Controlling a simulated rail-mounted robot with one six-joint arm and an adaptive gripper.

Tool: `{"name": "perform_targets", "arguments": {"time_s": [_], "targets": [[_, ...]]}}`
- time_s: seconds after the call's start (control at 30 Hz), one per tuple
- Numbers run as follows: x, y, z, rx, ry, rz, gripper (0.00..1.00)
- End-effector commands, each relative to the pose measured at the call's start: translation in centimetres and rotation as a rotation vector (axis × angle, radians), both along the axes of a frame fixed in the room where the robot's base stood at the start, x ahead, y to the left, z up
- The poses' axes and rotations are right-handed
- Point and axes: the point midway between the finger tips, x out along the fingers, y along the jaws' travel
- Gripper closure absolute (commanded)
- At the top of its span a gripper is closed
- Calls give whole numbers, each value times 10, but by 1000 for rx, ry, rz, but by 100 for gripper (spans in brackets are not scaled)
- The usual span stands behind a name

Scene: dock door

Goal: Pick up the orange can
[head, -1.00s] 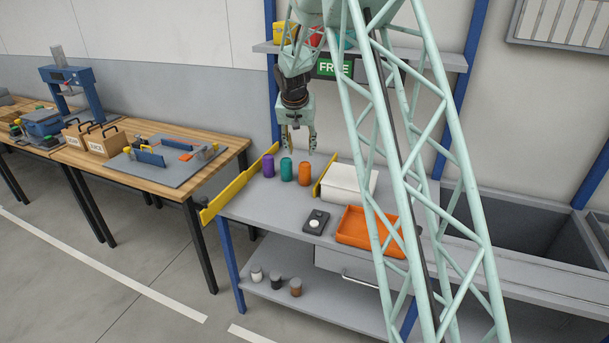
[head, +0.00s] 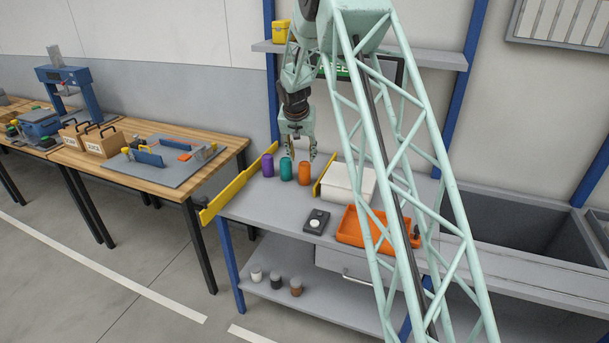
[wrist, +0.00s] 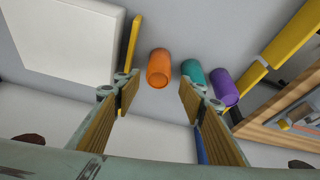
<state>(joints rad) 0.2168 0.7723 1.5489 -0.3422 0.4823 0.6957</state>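The orange can (head: 305,172) stands upright on the grey workbench, at the right end of a row of three cans. A teal can (head: 286,168) and a purple can (head: 268,165) stand to its left. My gripper (head: 302,155) points down just behind and above the cans in the head view. In the wrist view my gripper (wrist: 158,108) is open and empty, its two fingers wide apart. The orange can (wrist: 160,68) lies beyond the fingertips, roughly in line with the gap between them. The teal can (wrist: 193,75) and purple can (wrist: 223,86) are right of it.
A yellow divider (head: 327,172) and a white box (head: 347,183) stand right of the orange can. An orange tray (head: 352,238) and a dark device (head: 316,222) sit nearer the front. Another yellow rail (head: 232,190) borders the bench's left side. A shelf (head: 420,57) hangs above.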

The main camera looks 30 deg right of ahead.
Motion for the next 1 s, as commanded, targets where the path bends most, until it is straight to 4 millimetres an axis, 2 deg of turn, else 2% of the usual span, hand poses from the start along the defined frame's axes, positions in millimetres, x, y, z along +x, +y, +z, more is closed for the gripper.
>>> {"name": "perform_targets", "arguments": {"time_s": [0.7,1.0], "targets": [[22,-16,-68,1,1,0,62],[25,-19,-77,0,0,0,62]]}}
